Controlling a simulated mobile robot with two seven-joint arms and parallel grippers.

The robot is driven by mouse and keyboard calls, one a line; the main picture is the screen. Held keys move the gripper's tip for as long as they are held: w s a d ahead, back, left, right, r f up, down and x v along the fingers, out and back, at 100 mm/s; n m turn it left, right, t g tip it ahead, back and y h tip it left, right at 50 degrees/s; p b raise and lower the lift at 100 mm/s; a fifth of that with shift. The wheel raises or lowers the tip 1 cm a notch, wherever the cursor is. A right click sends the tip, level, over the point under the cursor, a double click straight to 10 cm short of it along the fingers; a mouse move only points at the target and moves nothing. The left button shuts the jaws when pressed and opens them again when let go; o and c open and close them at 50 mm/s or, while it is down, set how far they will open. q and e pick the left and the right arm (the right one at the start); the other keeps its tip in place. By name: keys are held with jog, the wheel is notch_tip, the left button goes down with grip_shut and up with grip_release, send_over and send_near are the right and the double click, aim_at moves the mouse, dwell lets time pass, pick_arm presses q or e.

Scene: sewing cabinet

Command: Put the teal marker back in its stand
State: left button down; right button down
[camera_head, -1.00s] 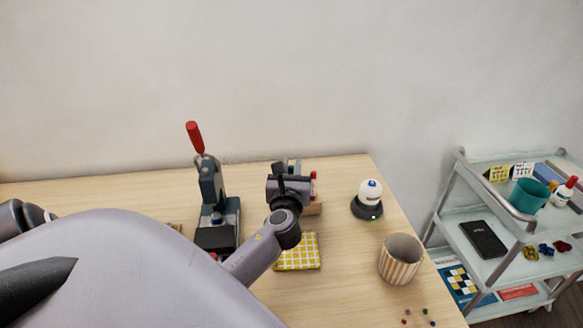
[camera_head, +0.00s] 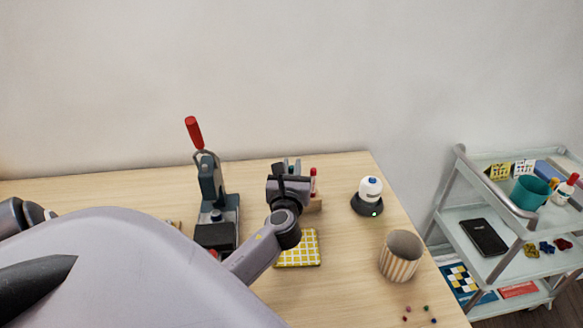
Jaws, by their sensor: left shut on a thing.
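My left gripper (camera_head: 290,172) is over the back middle of the table, seen from behind its wrist. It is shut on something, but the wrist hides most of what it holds. A wooden stand (camera_head: 314,205) shows partly behind and to the right of the gripper. A red marker (camera_head: 313,181) stands upright there. I cannot make out the teal marker; it is likely hidden by my gripper. I cannot tell whether the held thing touches the stand. My right gripper is not in view.
A press with a red handle (camera_head: 194,133) stands left of the gripper. A yellow checked cloth (camera_head: 300,249) lies in front. A white-topped device (camera_head: 369,190) and a striped cup (camera_head: 400,257) stand to the right, with small beads nearby. A trolley (camera_head: 473,215) stands beyond the table.

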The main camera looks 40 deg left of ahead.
pick_arm(q)
jog(key=shift+f+b, duration=0.35)
jog(key=shift+f, duration=0.4)
dwell(1.3)
jog(key=c, duration=1)
grip_release()
jog(key=shift+o, duration=0.2)
jog(key=v, duration=0.7)
jog(key=shift+s+d, duration=0.1)
jog(key=shift+s, duration=0.05)
